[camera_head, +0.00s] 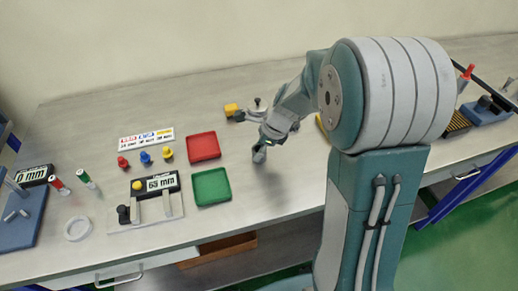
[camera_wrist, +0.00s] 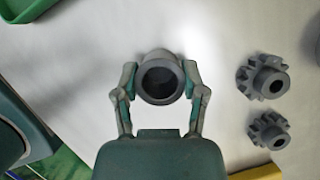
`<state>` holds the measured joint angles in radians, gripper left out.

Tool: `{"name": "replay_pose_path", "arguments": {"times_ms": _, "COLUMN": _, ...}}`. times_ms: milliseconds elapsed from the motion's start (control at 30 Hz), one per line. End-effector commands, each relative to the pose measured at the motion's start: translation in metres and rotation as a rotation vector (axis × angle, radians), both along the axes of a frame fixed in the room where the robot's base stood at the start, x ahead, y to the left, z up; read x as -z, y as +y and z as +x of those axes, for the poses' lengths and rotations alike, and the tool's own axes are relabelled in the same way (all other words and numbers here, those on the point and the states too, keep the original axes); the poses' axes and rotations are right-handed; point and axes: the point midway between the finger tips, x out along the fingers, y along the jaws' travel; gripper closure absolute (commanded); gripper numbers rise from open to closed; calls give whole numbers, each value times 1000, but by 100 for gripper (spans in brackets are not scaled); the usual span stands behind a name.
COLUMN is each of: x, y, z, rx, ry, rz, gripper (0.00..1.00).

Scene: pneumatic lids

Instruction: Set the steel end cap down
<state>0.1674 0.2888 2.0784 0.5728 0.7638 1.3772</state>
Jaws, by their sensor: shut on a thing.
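The steel end cap (camera_wrist: 157,60) is a grey round piece with a dark open bore, seen almost end-on in the wrist view. My gripper (camera_wrist: 160,80) is shut on it, with one finger on each side. In the head view the end cap (camera_head: 259,156) shows as a small grey cylinder at the tip of my gripper (camera_head: 264,143), to the right of the two trays. It is over bare worktop; whether it touches the surface or hangs just above it, I cannot tell.
A red tray (camera_head: 204,147) and a green tray (camera_head: 212,187) lie to the left. A digital gauge (camera_head: 162,184) on a plate stands further left. Two grey gears (camera_wrist: 263,77) (camera_wrist: 268,130) lie right of my gripper in the wrist view.

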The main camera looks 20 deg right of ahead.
Motion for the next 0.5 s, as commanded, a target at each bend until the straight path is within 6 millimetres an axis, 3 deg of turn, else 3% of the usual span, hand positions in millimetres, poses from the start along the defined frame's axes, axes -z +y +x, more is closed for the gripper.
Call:
{"name": "replay_pose_path", "arguments": {"times_ms": 33, "x": 1, "y": 0, "z": 0, "rx": 0, "ry": 0, "rz": 0, "gripper": 100}}
{"name": "replay_pose_path", "arguments": {"times_ms": 67, "x": 2, "y": 0, "z": 0, "rx": 0, "ry": 1, "rz": 0, "gripper": 40}}
{"name": "replay_pose_path", "arguments": {"times_ms": 133, "x": 2, "y": 0, "z": 0, "rx": 0, "ry": 1, "rz": 0, "gripper": 11}}
{"name": "replay_pose_path", "arguments": {"times_ms": 500, "x": 2, "y": 0, "z": 0, "rx": 0, "ry": 1, "rz": 0, "gripper": 11}}
